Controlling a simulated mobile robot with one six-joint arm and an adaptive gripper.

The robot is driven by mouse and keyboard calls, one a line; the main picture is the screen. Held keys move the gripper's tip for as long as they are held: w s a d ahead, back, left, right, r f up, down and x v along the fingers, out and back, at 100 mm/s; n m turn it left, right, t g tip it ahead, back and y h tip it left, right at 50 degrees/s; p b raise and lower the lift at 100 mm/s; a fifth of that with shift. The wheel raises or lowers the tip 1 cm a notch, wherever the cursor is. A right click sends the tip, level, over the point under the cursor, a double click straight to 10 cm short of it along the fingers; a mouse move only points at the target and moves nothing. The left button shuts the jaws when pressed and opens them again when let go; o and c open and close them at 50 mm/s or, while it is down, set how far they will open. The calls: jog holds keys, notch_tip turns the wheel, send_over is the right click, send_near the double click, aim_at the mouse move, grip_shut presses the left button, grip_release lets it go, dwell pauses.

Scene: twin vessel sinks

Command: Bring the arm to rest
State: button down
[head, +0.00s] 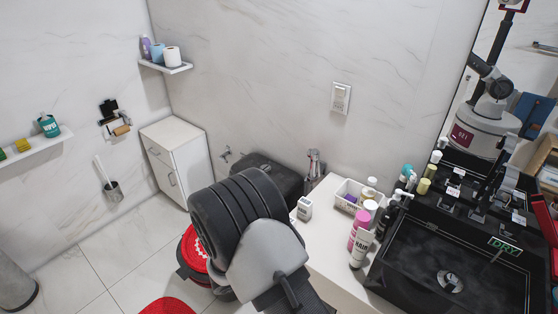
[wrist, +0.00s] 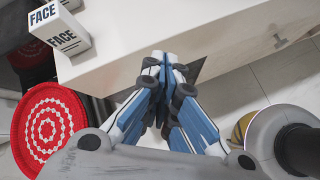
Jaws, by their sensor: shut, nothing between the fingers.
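My gripper (wrist: 164,66) shows in the wrist view with its blue-and-grey fingers drawn together and nothing between them. Its tips are in front of the side of the white counter (wrist: 200,30), near its lower edge; I cannot tell whether they touch it. In the head view my arm fills the lower middle, in front of the counter's left end, and my gripper is not clearly visible there.
A small white FACE box (wrist: 60,28) stands on the counter near its edge. Bottles, including a pink one (head: 359,231), stand beside a black sink (head: 455,250). A red round item with white rings (wrist: 48,125) is at left. A white cabinet (head: 176,160) stands behind.

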jog(key=s+d+r+m+g+y, duration=0.1)
jog(key=s+d+r+m, duration=0.25)
jog(key=r, duration=0.45)
jog(key=s+d+r+m+g, duration=0.1)
jog(key=s+d+r+m, duration=0.1)
jog(key=d+r+m, duration=0.35)
jog(key=s+d+r+m+g+y, duration=0.1)
jog(key=s+d+r+m, duration=0.15)
jog(key=r, duration=0.65)
jog(key=s+r+m+t+y, duration=0.1)
jog(key=s+r+m, duration=0.3)
jog(key=s, duration=0.4)
jog(key=s+r+m+t+y, duration=0.1)
jog(key=s+r+m+y, duration=0.3)
jog(key=s, duration=0.4)
jog(key=shift+s+r+m+y, duration=0.25)
jog(key=shift+r+m, duration=0.4)
jog(key=shift+r, duration=0.65)
jog(key=shift+d, duration=0.1)
